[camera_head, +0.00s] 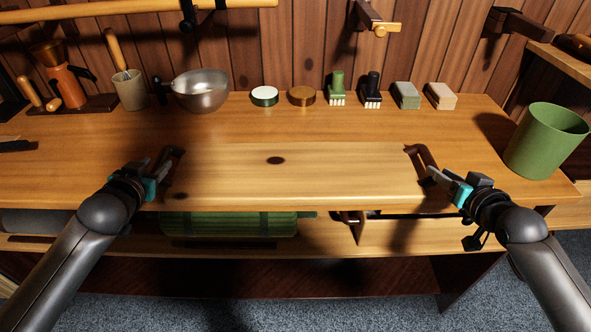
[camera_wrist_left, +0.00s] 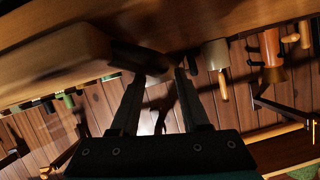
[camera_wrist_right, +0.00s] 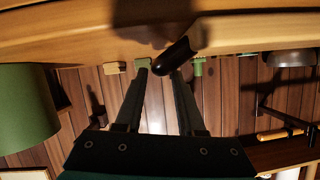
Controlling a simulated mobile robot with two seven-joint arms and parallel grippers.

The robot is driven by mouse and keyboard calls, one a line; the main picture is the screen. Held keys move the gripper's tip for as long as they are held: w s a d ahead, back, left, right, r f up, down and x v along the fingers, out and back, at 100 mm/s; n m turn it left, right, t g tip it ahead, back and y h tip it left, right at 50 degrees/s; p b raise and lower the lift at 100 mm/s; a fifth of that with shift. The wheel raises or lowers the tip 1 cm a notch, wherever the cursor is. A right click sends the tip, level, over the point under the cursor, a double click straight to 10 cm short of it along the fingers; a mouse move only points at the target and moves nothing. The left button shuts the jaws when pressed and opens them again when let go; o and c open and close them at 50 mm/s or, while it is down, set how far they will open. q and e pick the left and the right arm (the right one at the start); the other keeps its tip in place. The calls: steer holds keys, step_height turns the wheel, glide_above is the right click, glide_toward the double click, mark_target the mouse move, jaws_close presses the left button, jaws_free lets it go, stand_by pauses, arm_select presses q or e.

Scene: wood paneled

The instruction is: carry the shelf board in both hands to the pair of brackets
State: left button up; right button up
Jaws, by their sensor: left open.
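The shelf board (camera_head: 330,163) is pale wood with a dark knot and lies flat along the front of the bench. A dark handle sits at its left end (camera_head: 177,154) and another at its right end (camera_head: 416,151). My left gripper (camera_head: 158,170) is open by the left handle, which shows just beyond its fingertips in the left wrist view (camera_wrist_left: 140,57). My right gripper (camera_head: 436,177) is at the right handle, which lies at its fingertips in the right wrist view (camera_wrist_right: 174,56). Whether those fingers grip it is unclear.
On the wall are dark brackets (camera_head: 375,18) and a long rail (camera_head: 130,8). Along the bench's back stand a metal bowl (camera_head: 201,91), tins (camera_head: 264,96), brushes (camera_head: 337,88) and blocks (camera_head: 406,95). A green bin (camera_head: 545,141) stands at the right. A green roll (camera_head: 230,224) lies below.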

mark_target(160, 158)
arm_select(q)
steer(key=shift+x, duration=2.6)
arm_select(e)
steer(key=shift+x, duration=2.6)
arm_select(q)
steer(key=c, duration=0.6)
arm_select(e)
jaws_close()
arm_select(q)
jaws_close()
steer(key=shift+w+r, duration=0.1)
steer(key=shift+r, duration=0.2)
arm_select(e)
steer(key=shift+w+r, duration=0.1)
steer(key=shift+r, duration=0.2)
